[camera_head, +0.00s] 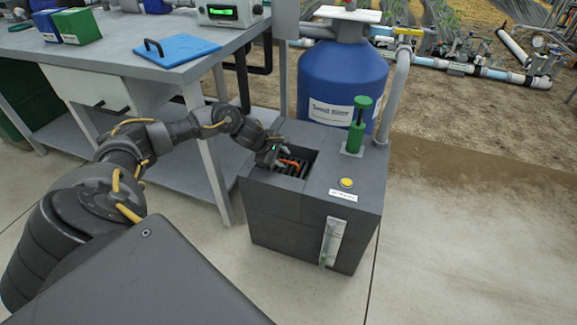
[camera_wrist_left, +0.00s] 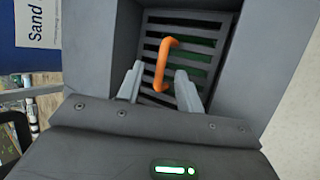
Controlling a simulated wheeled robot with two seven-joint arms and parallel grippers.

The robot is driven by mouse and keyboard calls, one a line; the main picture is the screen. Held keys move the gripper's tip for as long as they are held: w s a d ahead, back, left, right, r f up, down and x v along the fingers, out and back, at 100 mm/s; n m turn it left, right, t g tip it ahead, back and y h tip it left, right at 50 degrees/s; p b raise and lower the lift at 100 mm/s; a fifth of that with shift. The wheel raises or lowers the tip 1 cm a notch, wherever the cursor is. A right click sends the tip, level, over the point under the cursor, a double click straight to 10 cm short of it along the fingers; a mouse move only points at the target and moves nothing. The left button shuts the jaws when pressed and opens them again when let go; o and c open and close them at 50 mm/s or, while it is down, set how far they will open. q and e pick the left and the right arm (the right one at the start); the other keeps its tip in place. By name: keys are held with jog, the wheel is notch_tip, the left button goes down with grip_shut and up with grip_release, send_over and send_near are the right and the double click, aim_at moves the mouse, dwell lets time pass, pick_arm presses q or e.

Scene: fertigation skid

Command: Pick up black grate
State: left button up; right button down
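The black grate (camera_wrist_left: 206,42) lies inside the square opening of a dark grey box (camera_head: 311,207). It has slats and an orange handle (camera_wrist_left: 165,63) standing up from it. In the head view the handle (camera_head: 290,163) shows just beside my left gripper (camera_head: 279,158), which hangs at the opening's left side. In the left wrist view the two fingers of my left gripper (camera_wrist_left: 158,88) are apart, one on each side of the handle's lower part. I cannot tell whether they touch it. My right gripper is not in view.
A blue tank (camera_head: 341,80) stands directly behind the box. A green plunger-like part (camera_head: 356,130) and a yellow button (camera_head: 346,183) are on the box top. A grey workbench (camera_head: 120,45) with a blue board (camera_head: 177,50) is at left. The floor at right is clear.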

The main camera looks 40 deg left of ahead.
aim_at(289, 162)
pick_arm(q)
jog(key=x, duration=0.3)
jog(key=shift+s, duration=0.1)
jog(key=shift+a, duration=0.1)
grip_shut()
